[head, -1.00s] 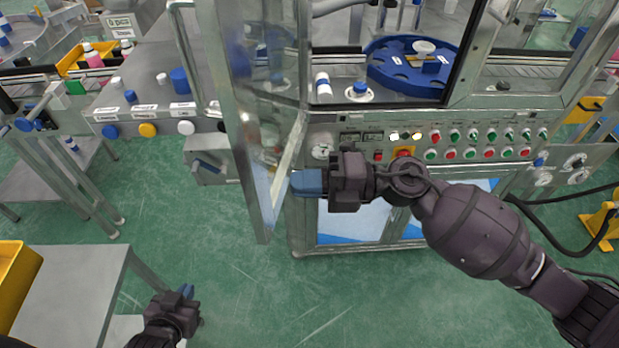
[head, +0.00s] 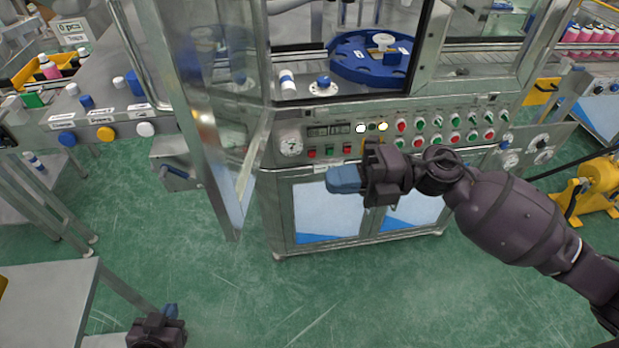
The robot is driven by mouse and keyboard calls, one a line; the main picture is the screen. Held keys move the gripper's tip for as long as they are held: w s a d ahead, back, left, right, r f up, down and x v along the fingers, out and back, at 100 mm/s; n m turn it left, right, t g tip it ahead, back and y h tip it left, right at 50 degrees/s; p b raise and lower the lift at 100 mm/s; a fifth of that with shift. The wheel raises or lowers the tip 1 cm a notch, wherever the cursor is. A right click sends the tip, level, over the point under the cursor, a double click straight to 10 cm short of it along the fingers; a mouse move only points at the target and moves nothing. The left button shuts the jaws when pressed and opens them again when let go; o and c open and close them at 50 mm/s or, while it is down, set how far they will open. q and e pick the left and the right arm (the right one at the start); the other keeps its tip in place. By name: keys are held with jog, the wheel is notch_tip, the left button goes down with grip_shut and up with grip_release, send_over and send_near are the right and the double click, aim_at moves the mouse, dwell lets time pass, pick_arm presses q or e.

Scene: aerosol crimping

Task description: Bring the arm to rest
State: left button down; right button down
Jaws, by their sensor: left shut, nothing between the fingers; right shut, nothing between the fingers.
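My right gripper (head: 345,180) reaches in from the right, with its blue fingertips shut and empty. It hovers in front of the crimping machine, just below the control panel (head: 330,143) and right of the open glass door (head: 232,170). A visible gap lies between the fingertips and the door. My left gripper (head: 170,312) is low at the bottom left, over the floor beside the grey table. Its blue fingertips are together and hold nothing.
The open door juts toward me at centre left. A grey table (head: 45,300) is at lower left. A yellow machine (head: 590,195) stands at right. The green floor (head: 320,290) in front is clear.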

jog(key=shift+s+d, duration=0.25)
jog(key=shift+d, duration=0.95)
